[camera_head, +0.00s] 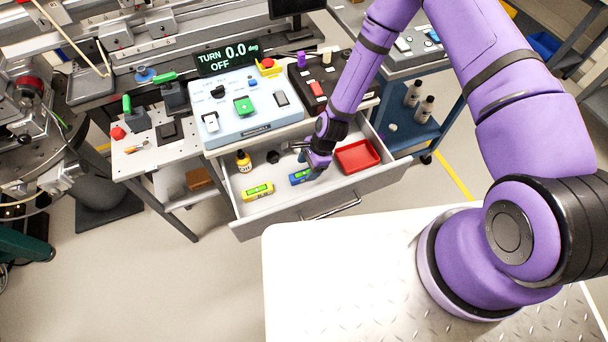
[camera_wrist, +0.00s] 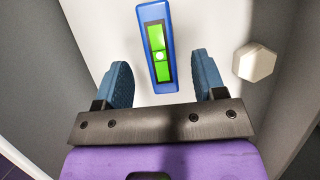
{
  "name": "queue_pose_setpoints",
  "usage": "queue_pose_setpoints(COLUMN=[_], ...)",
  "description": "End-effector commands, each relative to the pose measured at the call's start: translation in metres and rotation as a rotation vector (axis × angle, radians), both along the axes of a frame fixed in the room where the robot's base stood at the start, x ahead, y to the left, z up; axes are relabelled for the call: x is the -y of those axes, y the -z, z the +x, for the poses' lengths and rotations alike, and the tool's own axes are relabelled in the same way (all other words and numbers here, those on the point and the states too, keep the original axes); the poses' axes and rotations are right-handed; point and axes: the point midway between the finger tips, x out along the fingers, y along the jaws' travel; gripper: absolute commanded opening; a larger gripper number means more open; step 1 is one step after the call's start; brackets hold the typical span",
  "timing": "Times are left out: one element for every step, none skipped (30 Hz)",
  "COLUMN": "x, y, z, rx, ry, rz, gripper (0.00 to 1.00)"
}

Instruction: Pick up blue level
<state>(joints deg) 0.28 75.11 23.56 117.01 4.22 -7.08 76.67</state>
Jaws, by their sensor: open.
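The blue level (camera_wrist: 144,25) lies on the white drawer floor, with a green window and a pale round spot in it. In the wrist view its near end reaches between the two open blue fingers of my gripper (camera_wrist: 161,85), with a gap on each side. In the head view the blue level (camera_head: 298,177) lies in the open drawer, partly hidden by my gripper (camera_head: 316,166). I cannot tell how far the fingertips are above the drawer floor.
The open drawer (camera_head: 290,217) also holds a yellow level (camera_head: 258,191), a yellow bottle (camera_head: 243,161), a dark hex piece (camera_head: 273,157) and a red tray (camera_head: 357,156). A pale hex piece (camera_wrist: 255,64) lies right of my fingers. A control box (camera_head: 245,105) stands above.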

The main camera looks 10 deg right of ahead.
Motion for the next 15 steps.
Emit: queue_pose_setpoints(x=[-0.004, -0.005, -0.007, -0.008, -0.009, -0.009, -0.010, -0.010, -0.010, -0.010, -0.010, -0.010, -0.010, -0.010, -0.010], y=[0.008, 0.011, 0.015, 0.018, 0.021, 0.023, 0.024, 0.024, 0.025, 0.025, 0.025, 0.025, 0.025, 0.025, 0.025], z=[-0.002, -0.002, -0.002, -0.002, -0.003, -0.003, -0.003, -0.003, -0.003, -0.003, -0.003, -0.003, -0.003, -0.003, -0.003], rx=[-0.001, -0.001, -0.001, -0.001, -0.001, -0.001, -0.001, 0.000, 0.000, 0.000, 0.000, 0.000, 0.000, 0.000, 0.000], ry=[-0.003, -0.001, -0.001, 0.000, 0.000, 0.000, -0.001, -0.001, -0.001, -0.001, -0.001, -0.001, -0.001, 0.000, 0.000], rz=[0.000, 0.000, 0.000, 0.000, 0.000, 0.000, 0.000, 0.000, 0.000, 0.000, 0.000, 0.000, 0.000, 0.000, 0.000], gripper=[0.64, 0.64, 0.64, 0.64, 0.64, 0.64, 0.64, 0.64, 0.64, 0.64, 0.64, 0.64, 0.64, 0.64, 0.64])
